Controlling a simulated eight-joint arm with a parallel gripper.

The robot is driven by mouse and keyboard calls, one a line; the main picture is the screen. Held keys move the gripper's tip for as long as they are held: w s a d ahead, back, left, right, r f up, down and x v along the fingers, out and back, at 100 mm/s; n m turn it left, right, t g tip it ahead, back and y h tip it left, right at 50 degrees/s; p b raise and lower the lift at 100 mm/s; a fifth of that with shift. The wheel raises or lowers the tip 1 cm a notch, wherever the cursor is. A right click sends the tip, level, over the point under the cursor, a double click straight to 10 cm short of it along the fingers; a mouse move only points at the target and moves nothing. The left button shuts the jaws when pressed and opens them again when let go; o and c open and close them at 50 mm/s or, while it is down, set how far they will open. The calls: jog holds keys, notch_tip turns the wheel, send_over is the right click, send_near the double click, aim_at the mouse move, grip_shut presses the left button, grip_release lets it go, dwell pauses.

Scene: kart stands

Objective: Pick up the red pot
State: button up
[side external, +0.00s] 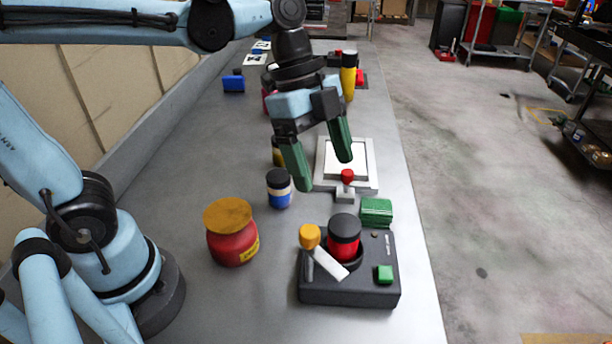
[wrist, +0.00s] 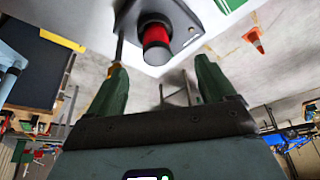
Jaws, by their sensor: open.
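A squat red pot (side external: 232,244) with an orange-yellow lid and a yellow label stands upright on the grey bench, left of the dark device box. A smaller red container (side external: 344,248) with a black top sits in the dark device box (side external: 340,290). A red cylinder with a black end (wrist: 156,36) shows at the top of the wrist view, apparently that smaller container. My gripper (side external: 324,174) has green fingers, open and empty, above the bench and behind the device. Its fingers also show in the wrist view (wrist: 160,64), touching nothing I can make out.
The device box carries an orange knob (side external: 310,236), a white lever (side external: 330,263) and a green button (side external: 384,273). A blue-and-cream jar (side external: 278,190), a green block (side external: 376,211) and a white-framed tray (side external: 367,180) with a red-knobbed piece (side external: 347,177) stand near my gripper.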

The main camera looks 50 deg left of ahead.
aim_at(342, 222)
jog(key=shift+m+g, duration=0.3)
jog(key=shift+m, duration=0.4)
jog(key=x, duration=0.3)
jog(key=d+x, duration=0.1)
jog(key=x, duration=0.2)
jog(key=shift+d+f, duration=0.15)
jog(key=shift+d+x, duration=0.15)
jog(key=shift+x, duration=1.2)
jog(key=shift+d+x, duration=0.1)
jog(key=shift+x, duration=1.25)
jog(key=shift+s, duration=0.1)
jog(key=c, duration=1.2)
jog(key=shift+r, duration=0.2)
jog(key=shift+c, duration=0.2)
